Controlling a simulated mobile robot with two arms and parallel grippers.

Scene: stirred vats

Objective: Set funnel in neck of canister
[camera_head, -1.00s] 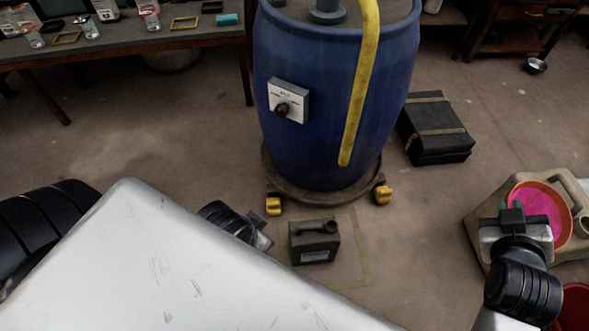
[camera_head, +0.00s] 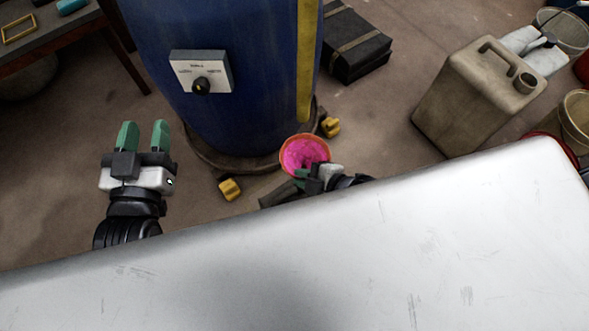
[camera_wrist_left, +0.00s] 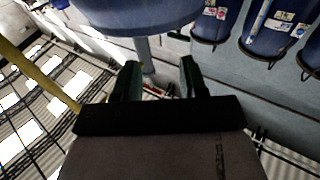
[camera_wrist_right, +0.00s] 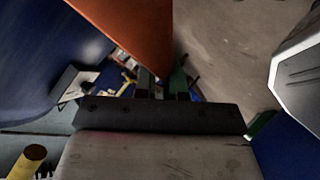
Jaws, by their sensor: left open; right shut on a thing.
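The funnel (camera_head: 305,153) has an orange rim and a bright pink inside. My right gripper (camera_head: 303,178) is shut on it at its near side, close to the foot of the blue barrel. The funnel's orange outside fills the top of the right wrist view (camera_wrist_right: 135,30). My left gripper (camera_head: 142,137) is open and empty, left of the barrel.
The blue barrel (camera_head: 220,120) with a dial box (camera_head: 201,72) and yellow strip (camera_head: 307,60) stands close ahead on a base with yellow feet (camera_head: 230,189). A black case (camera_head: 355,45) and a large beige jerrycan (camera_head: 470,100) stand right. Floor between them is clear.

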